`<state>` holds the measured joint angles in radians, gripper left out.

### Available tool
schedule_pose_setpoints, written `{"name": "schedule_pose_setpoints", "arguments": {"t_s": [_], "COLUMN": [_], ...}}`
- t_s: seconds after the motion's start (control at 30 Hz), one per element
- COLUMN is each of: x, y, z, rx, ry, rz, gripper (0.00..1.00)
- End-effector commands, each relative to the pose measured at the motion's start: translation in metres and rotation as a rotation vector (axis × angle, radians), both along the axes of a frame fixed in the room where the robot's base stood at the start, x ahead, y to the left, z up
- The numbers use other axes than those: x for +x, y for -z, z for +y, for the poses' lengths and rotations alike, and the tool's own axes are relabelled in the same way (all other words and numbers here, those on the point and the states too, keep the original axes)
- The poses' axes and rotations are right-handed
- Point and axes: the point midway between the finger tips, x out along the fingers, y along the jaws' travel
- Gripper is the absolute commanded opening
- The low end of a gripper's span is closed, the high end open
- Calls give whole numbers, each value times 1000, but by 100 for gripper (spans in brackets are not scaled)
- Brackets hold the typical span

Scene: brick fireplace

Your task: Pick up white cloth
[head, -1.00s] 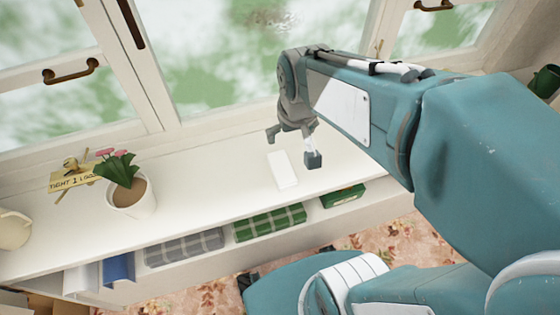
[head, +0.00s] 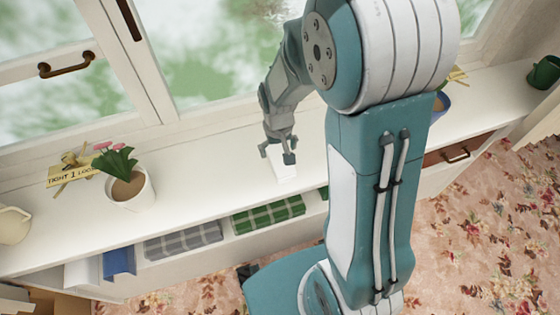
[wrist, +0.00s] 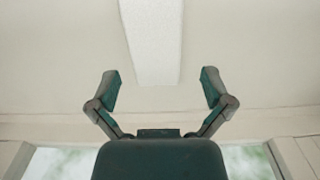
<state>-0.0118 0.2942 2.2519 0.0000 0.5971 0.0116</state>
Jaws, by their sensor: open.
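The white cloth (head: 284,168) is a small, flat, pale rectangle lying on the white window shelf, partly hidden by my gripper in the head view. My gripper (head: 279,154) points down over the cloth's window-side end. The exact height above the cloth is hard to tell.
The white shelf (head: 210,185) is clear around the cloth. A potted plant (head: 130,190) and a yellow sign (head: 70,174) stand left, with a cream jug (head: 12,226) at the edge. A blue pot (head: 440,105) and green mug (head: 544,72) are right. Folded plaid cloths (head: 268,214) lie below.

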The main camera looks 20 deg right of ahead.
Motion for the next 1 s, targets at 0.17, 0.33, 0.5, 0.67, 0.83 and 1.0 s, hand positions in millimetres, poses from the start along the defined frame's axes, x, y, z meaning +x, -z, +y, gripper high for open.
{"name": "schedule_pose_setpoints", "arguments": {"t_s": [0.17, 0.33, 0.5, 0.67, 0.83, 1.0], "x": [-2, -3, -2, -2, -2, -2], "y": [18, 44, 54, 54, 54, 54], "z": [-2, -4, -4, -4, -4, -4], "rx": [0, 0, 0, 0, 0, 0], "ry": [1, 0, 0, 0, 0, 0], "rz": [3, 3, -1, -2, -2, -2], "gripper": [100, 100, 100, 100, 40, 32]}}
